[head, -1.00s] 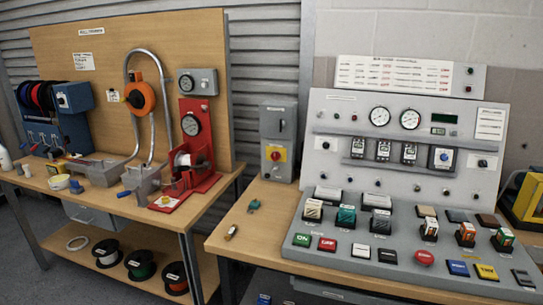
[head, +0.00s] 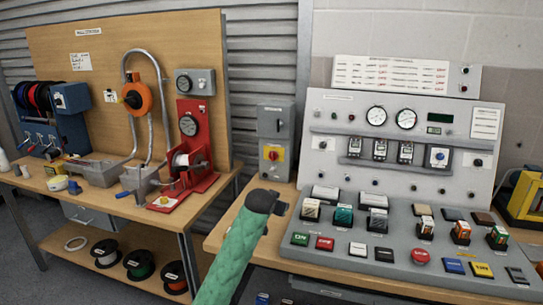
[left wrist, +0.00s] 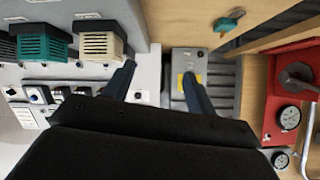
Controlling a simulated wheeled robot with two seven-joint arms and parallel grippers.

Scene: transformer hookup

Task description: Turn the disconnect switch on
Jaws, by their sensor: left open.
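The disconnect switch is a grey wall-side box (head: 276,122) with a dark handle on its upper part, standing at the back left of the right-hand bench. Below the handle is a red knob on a yellow plate (head: 275,153). My left gripper (head: 266,202), on a green-sleeved arm, is in front of and below the box, apart from it in the head view. In the left wrist view my left gripper (left wrist: 158,75) has its two dark fingers spread and empty. The grey box (left wrist: 188,62) with its yellow plate shows by the right finger, which covers part of it. My right gripper is not in view.
The sloped control console (head: 405,235) with several buttons stands right of my left arm. A teal item (left wrist: 229,20) lies on the bench. The other bench (head: 130,205), with a red winder (head: 195,150), is to the left.

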